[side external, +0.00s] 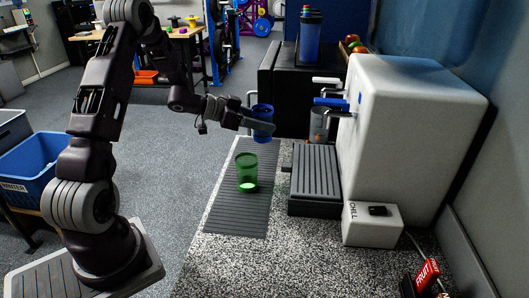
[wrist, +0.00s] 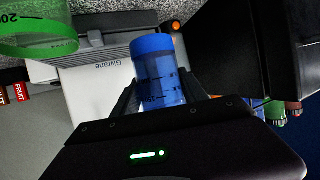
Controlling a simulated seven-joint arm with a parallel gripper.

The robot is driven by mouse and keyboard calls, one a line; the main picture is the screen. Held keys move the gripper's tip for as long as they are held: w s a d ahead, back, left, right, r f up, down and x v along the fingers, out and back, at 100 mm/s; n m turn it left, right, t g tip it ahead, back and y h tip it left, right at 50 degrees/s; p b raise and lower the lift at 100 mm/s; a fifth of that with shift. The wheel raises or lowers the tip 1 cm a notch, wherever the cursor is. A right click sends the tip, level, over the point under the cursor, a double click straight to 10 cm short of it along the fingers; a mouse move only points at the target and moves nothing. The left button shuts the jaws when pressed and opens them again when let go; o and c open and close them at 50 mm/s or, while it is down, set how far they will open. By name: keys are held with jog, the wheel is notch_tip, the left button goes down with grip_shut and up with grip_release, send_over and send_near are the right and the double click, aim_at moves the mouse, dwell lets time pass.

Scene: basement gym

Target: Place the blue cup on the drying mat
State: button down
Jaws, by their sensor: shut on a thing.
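The blue cup (side external: 262,118) is held in my gripper (side external: 261,127), which is shut on it from the left side. The cup looks close to upright and appears raised near the far end of the drying mat; its exact height is hard to tell. The drying mat (side external: 232,217) is a dark grey ribbed sheet on the speckled counter. In the wrist view the blue cup (wrist: 158,75) sits between the two fingers (wrist: 160,95), with measure marks on its side.
A white dispenser (side external: 405,130) with taps stands right of the mat, with a black drip tray (side external: 315,170) before it. A grey cup (side external: 319,125) is under the taps. A white chill box (side external: 371,224) stands in front. The mat's near part is bare.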

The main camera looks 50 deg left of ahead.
jog(key=s+f, duration=0.1)
jog(key=f, duration=0.2)
jog(key=s+a+f, duration=0.1)
jog(key=f, duration=0.2)
jog(key=s+a+f, duration=0.1)
jog(key=s+f, duration=0.1)
jog(key=f, duration=0.1)
jog(key=shift+a+f, duration=0.15)
jog(key=shift+f, duration=0.15)
jog(key=shift+f, duration=0.15)
jog(key=c, duration=0.6)
grip_release()
